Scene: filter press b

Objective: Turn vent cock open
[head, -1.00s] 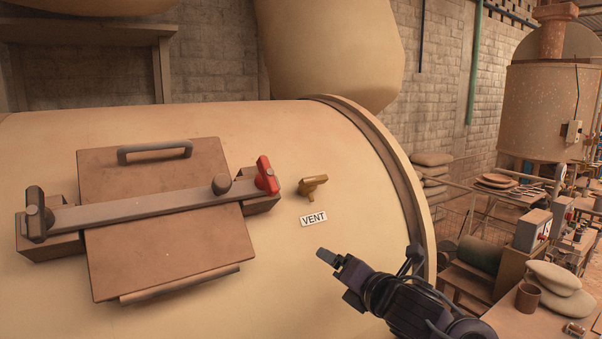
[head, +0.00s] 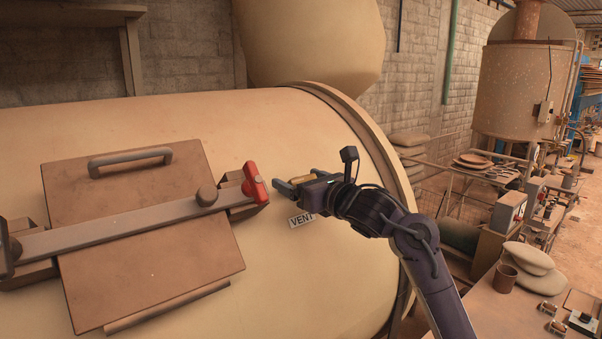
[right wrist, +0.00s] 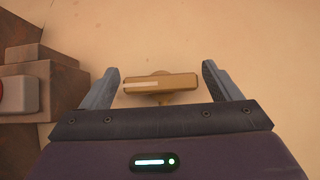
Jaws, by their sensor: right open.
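The vent cock is a small brass handle (right wrist: 160,85) on the cream drum, lying crosswise in the right wrist view. It sits between the two open fingers of my right gripper (right wrist: 168,88), with a gap on each side. In the head view my right gripper (head: 283,184) is at the cock and hides most of it; a bit of brass (head: 302,179) shows between the fingers. The VENT label (head: 300,220) is just below, partly covered by the gripper. My left gripper is in neither view.
Left of the cock is a brown hatch (head: 140,245) with a grey clamp bar (head: 120,232) and a red handle (head: 254,182); the red handle is close to my right fingers. The cream drum (head: 330,270) is bare below the label. A cluttered bench stands at the right.

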